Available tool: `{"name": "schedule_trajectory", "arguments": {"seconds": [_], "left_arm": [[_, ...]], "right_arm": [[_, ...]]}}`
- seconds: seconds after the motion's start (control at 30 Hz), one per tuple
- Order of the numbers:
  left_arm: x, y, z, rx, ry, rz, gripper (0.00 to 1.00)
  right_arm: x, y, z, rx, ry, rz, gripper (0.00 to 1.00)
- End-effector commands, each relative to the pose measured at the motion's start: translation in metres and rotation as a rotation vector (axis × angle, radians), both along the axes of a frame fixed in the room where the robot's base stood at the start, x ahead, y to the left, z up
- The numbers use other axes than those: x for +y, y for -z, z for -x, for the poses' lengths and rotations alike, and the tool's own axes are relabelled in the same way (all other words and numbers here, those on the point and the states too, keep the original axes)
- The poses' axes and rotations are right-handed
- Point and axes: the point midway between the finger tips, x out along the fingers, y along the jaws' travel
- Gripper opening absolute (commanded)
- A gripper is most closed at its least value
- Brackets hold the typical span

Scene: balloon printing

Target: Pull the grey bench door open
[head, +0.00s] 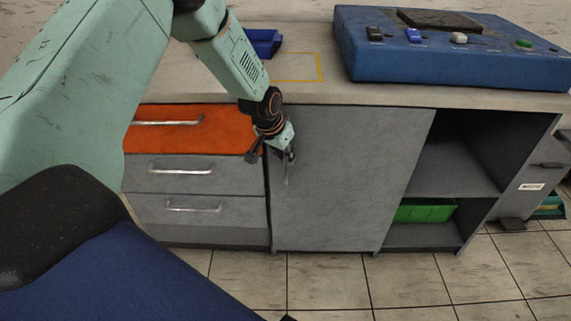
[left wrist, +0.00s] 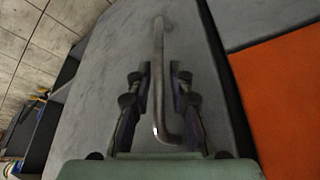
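The grey bench door (head: 345,180) is a flat panel in the middle of the bench and looks shut. Its metal bar handle (head: 287,170) is near the door's left edge, running up and down. In the left wrist view the handle (left wrist: 158,50) runs between the fingers of my left gripper (left wrist: 160,80). The gripper is open, with a finger on each side of the bar and small gaps visible. In the head view my left gripper (head: 273,152) is at the handle and hides its upper part. My right gripper is not in view.
Left of the door are an orange drawer (head: 228,128) and grey drawers (head: 195,177) with bar handles. Right is an open shelf with a green bin (head: 425,211). A blue control panel (head: 450,62) and a blue tray (head: 263,42) sit on top. The tiled floor (head: 330,285) in front is clear.

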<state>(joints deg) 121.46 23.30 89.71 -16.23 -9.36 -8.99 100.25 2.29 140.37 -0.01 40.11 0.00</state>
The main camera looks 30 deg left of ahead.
Motion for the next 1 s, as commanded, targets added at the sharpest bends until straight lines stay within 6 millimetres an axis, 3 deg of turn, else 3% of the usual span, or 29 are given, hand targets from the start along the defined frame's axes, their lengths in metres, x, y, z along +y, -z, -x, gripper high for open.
{"name": "schedule_trajectory", "arguments": {"seconds": [0.17, 0.53, 0.8, 1.0], "left_arm": [[-0.0003, 0.0102, -0.0045, -0.002, 0.002, -0.001, 0.2], [-0.0005, 0.0113, -0.0053, -0.001, 0.0, 0.0, 0.2], [-0.0005, 0.0114, -0.0052, -0.001, 0.0, 0.0, 0.0], [-0.0005, 0.0115, -0.0052, -0.001, 0.0, 0.0, 0.0]], "right_arm": [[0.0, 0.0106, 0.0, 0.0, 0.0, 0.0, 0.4], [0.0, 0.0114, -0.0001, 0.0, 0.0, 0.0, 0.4], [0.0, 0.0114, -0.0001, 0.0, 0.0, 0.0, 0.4], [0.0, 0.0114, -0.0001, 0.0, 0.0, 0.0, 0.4]]}}
